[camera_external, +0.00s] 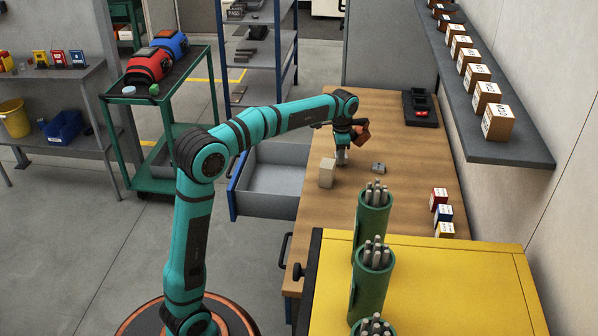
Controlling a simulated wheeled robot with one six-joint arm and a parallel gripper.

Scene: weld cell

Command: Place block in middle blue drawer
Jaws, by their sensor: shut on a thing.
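My gripper (342,160) points down over the wooden bench, right of the open drawer. It is shut on a small pale grey piece, which may be the block; its shape is hard to make out at this size. A beige-grey block (326,174) stands on the bench just left of and nearer than the gripper; I cannot tell whether they touch. A drawer with a blue front (233,187) is pulled out to the left of the bench. Its visible grey inside looks empty. Whether it is the middle one of its stack cannot be told from here.
A small grey part (378,168) lies right of the gripper on the bench (400,145). Green cylinders of rods (371,285) stand nearer, by a yellow surface (450,290). Small coloured boxes (444,212) line the right edge. A dark tray (420,110) lies at the back.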

